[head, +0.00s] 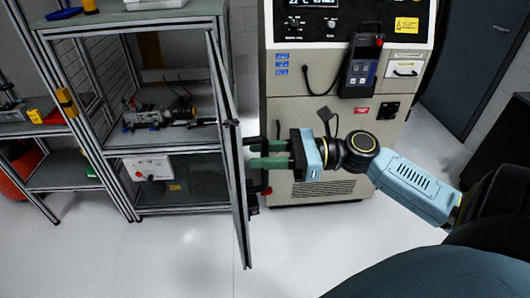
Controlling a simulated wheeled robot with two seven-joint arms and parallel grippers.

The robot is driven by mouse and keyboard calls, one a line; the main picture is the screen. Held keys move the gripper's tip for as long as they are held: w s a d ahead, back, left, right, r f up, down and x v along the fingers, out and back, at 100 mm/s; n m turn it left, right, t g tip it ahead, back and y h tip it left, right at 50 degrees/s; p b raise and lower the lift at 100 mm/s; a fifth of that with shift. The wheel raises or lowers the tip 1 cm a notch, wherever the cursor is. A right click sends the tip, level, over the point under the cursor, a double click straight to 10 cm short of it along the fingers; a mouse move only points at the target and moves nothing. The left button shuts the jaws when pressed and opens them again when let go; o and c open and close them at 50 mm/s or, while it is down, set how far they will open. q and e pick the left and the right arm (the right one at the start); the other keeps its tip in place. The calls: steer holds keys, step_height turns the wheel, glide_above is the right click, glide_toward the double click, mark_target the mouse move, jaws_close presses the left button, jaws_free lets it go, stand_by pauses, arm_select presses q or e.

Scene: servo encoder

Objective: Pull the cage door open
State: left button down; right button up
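The cage door (234,150) stands swung out from the front of the cage frame (105,150), and I see it nearly edge-on. Its dark handle (256,140) sticks out on the right face, with a lower part near a red end. My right gripper (257,154) comes from the right, with its green fingers at the handle, close to the door. The fingers are a little apart. They hide part of the handle, so I cannot tell whether they press on it. My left gripper is out of view.
Inside the cage, a servo device (160,115) sits on the upper shelf and a white box (148,168) below. A beige control cabinet (310,180) with a hanging handset (360,68) stands behind my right gripper. The floor (180,250) in front is clear.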

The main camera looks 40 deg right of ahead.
steer(key=v, duration=1.3)
steer(key=shift+s, duration=0.2)
steer(key=shift+d, duration=0.15)
